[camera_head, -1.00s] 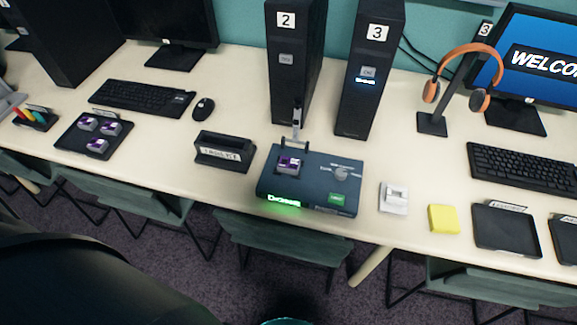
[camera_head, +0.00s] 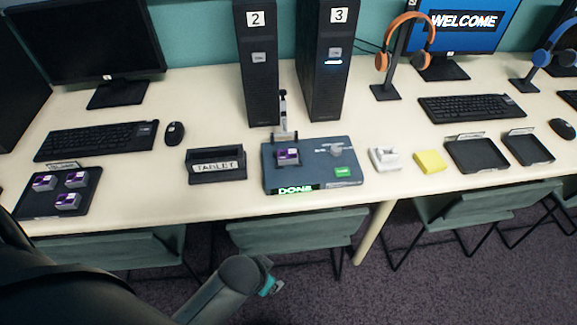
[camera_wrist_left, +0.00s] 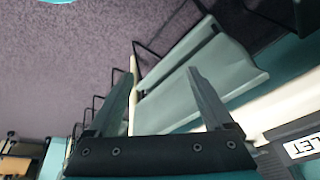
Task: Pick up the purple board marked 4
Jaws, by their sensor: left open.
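Three purple boards (camera_head: 68,200) lie in a black tray (camera_head: 28,204) at the left of the desk. Another purple board (camera_head: 288,156) sits on the dark blue test device (camera_head: 312,165), whose front display reads DONE. The marks on the boards are too small to read, so I cannot tell which is 4. In the left wrist view my left gripper (camera_wrist_left: 161,73) is open and empty, in front of a green chair and below the desk edge. An arm link of mine shows at the bottom of the head view, away from the boards. My right gripper is not in view.
A black TABLET holder (camera_head: 217,168) stands between the tray and the device. A white block (camera_head: 384,159), a yellow pad (camera_head: 430,162) and two black trays (camera_head: 476,155) lie to the right. Green chairs (camera_head: 296,236) stand along the front. Towers (camera_head: 258,70) stand behind.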

